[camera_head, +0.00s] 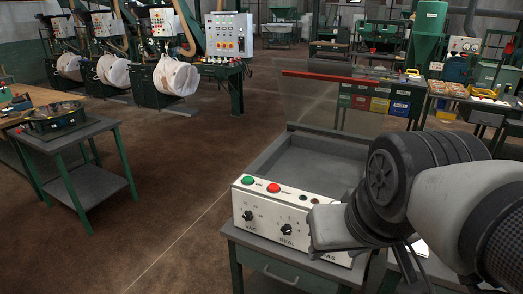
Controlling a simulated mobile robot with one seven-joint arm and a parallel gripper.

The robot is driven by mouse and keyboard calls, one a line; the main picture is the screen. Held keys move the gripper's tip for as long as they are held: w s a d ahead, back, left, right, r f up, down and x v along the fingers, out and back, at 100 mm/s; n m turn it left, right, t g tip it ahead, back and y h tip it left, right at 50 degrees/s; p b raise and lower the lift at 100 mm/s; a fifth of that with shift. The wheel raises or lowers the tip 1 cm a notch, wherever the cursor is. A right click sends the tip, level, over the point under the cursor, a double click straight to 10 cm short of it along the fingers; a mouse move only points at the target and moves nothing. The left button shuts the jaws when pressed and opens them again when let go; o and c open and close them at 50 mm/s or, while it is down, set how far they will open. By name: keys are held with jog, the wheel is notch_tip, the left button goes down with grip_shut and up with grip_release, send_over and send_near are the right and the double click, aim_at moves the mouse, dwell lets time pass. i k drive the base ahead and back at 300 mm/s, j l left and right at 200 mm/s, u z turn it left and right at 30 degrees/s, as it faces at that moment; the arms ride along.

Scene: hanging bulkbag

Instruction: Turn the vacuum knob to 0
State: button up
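The vacuum knob (248,215) is a small black knob above the label VAC, at the left end of the white control panel (268,203) of a vacuum sealer. The printed marks around it are too small to read, so its setting cannot be told. The seal knob (286,229) is to its right. The gas knob's area is mostly hidden behind my arm. My gripper (330,228) is in front of the panel's right part, well to the right of the vacuum knob and apart from it. Its fingers cannot be made out.
A green button (248,180) and a red button (273,187) sit on the panel's top left. The sealer's clear lid with a red front bar (345,80) stands raised. A side table (84,180) stands at left. The floor between is clear.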

aim_at(247, 216)
jog(key=u, duration=0.45)
jog(key=i+j+z, duration=0.2)
jog(key=z, duration=0.2)
jog(key=i+j+z, duration=0.25)
jog(key=z, duration=0.15)
jog(key=i+j+z, duration=0.2)
jog(key=j+z, duration=0.2)
jog(key=k+l+u, duration=0.15)
jog(key=l+u, duration=0.25)
